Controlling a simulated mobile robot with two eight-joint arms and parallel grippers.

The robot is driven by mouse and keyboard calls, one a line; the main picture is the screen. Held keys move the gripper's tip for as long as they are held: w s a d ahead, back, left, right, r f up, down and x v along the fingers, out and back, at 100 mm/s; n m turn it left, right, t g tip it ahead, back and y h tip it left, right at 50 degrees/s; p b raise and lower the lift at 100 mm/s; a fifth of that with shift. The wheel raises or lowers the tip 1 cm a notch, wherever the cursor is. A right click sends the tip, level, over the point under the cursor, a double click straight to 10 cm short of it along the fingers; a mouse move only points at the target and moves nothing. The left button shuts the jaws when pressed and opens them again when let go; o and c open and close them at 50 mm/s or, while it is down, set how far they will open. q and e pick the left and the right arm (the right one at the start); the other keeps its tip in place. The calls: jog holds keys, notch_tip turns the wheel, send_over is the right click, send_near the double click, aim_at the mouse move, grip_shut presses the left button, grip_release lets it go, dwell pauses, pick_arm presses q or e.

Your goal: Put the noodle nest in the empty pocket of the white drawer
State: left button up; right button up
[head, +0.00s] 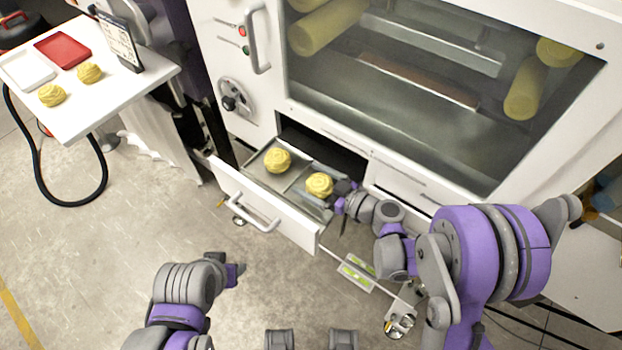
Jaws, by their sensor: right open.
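The white drawer (232,192) is pulled out of the machine, with metal pockets inside. One yellow noodle nest (277,160) sits in its left pocket. A second noodle nest (319,185) is in the right part of the drawer, within the drawer walls. My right gripper (340,204) is open just to the right of this second nest, very close to it; I cannot tell if they touch. The drawer floor beneath that nest is partly hidden. My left gripper (238,273) is low in front of the drawer, away from the nests, and its jaw opening is unclear.
A white side table (85,118) at the upper left bears two more nests (52,95) (89,73), a red tray (62,50), a white tray (27,70) and a dark-framed sign (119,42). The drawer handle (248,208) sticks out in front. A black hose loops on the floor.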

jog(key=shift+s+d+r+p, duration=0.2)
jog(key=shift+d+r+p, duration=0.25)
jog(key=shift+r, duration=0.2)
pick_arm(q)
jog(key=shift+r+b, duration=0.3)
jog(key=shift+r, duration=0.05)
pick_arm(e)
jog(key=v, duration=1.1)
pick_arm(q)
jog(key=shift+c, duration=0.2)
